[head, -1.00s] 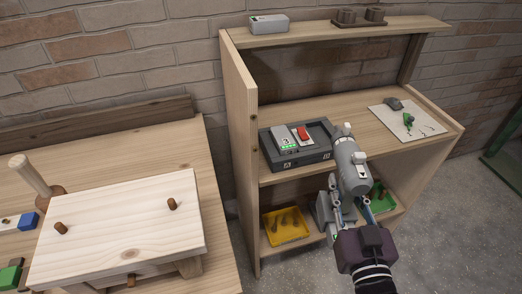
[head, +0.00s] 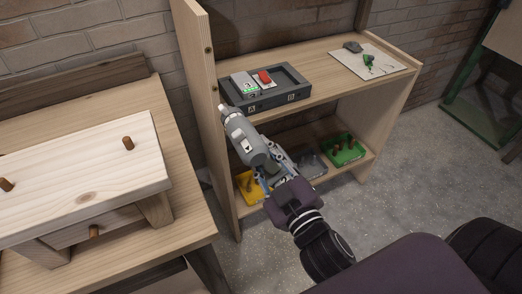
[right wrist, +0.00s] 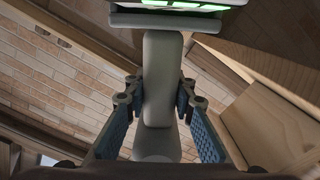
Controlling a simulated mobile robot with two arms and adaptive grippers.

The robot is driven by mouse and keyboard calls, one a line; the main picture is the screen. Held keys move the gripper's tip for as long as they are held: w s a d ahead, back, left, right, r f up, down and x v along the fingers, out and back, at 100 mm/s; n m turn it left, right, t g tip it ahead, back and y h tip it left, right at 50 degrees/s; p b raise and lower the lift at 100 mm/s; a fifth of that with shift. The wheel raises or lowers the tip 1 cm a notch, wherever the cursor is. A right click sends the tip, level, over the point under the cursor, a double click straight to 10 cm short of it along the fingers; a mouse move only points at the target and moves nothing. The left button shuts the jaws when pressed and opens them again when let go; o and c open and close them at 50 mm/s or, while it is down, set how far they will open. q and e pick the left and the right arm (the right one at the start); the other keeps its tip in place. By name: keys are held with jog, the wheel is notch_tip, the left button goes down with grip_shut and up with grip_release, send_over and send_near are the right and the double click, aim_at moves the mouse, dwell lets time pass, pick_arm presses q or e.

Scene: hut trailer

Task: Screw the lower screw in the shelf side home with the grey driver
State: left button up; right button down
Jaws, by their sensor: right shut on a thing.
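The grey driver (head: 250,142) is in my right gripper (head: 276,172), its nose pointing up and left toward the shelf side (head: 222,190). The nose is close to the board; I cannot tell whether it touches. In the right wrist view, the blue-padded fingers (right wrist: 160,108) are shut around the driver's grey handle (right wrist: 162,75). A small dark spot (head: 209,50), perhaps a screw head, shows high on the shelf side. The lower screw cannot be made out clearly. My left gripper is not in view.
Below stand a yellow tray (head: 243,186) and a green tray (head: 343,151). A bench with a pegged wooden stand (head: 90,185) is at left.

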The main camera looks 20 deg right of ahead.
jog(key=shift+w+r, duration=0.1)
jog(key=shift+r, duration=0.15)
jog(key=shift+w+r+p, duration=0.15)
jog(key=shift+w+p, duration=0.35)
jog(key=shift+p, duration=0.05)
jog(key=w+p, duration=0.1)
jog(key=w, duration=0.1)
jog(key=shift+w, duration=0.35)
pick_arm(q)
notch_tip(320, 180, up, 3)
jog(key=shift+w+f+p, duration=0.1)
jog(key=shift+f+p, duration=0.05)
jog(key=shift+p, duration=0.15)
pick_arm(e)
jog(key=shift+w, duration=0.95)
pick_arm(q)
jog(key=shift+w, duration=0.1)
pick_arm(e)
jog(key=shift+a, duration=0.1)
jog(key=shift+w, duration=0.1)
